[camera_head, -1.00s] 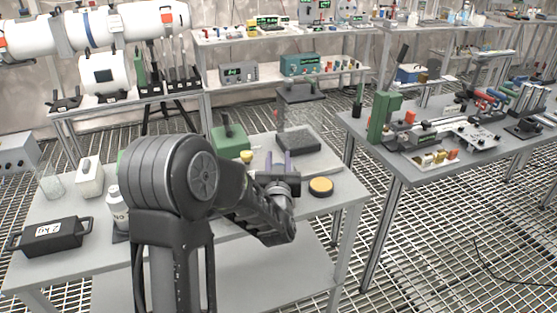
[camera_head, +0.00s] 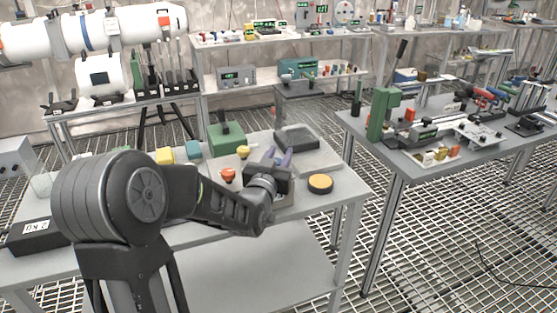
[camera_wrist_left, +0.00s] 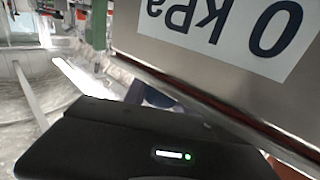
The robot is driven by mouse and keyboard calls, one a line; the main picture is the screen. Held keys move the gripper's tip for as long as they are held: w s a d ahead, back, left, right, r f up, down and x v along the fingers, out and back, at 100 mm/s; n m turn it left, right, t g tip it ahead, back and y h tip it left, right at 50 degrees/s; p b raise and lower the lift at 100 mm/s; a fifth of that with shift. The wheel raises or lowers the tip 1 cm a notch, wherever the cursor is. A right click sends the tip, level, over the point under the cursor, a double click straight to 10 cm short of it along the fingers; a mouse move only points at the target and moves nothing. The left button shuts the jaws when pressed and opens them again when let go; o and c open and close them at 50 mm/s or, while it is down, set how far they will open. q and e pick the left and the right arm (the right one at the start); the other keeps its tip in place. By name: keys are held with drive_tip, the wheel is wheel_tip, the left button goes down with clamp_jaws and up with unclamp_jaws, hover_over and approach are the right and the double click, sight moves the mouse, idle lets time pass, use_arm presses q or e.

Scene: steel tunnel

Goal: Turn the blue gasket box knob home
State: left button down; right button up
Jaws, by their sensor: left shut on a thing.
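An orange-red knob (camera_head: 228,175) and a yellow knob (camera_head: 243,151) stand just left of the gripper. In the left wrist view a steel face with an upside-down "0 kPa" label (camera_wrist_left: 225,30) is very close, beside the black gripper body (camera_wrist_left: 140,140). How far the knob is turned cannot be seen. My right gripper is not in view.
On the same bench (camera_head: 345,188) are a green box (camera_head: 226,139), a dark tray (camera_head: 297,138), a yellow-topped disc (camera_head: 320,183) and a black 2 kg weight (camera_head: 32,235). Another bench with tools (camera_head: 420,165) stands to the right across a grating floor.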

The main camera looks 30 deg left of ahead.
use_arm(q)
drive_tip(key=c, duration=1)
unclamp_jaws()
drive_tip(key=shift+b+v, duration=0.3)
drive_tip(key=shift+v, duration=3.6)
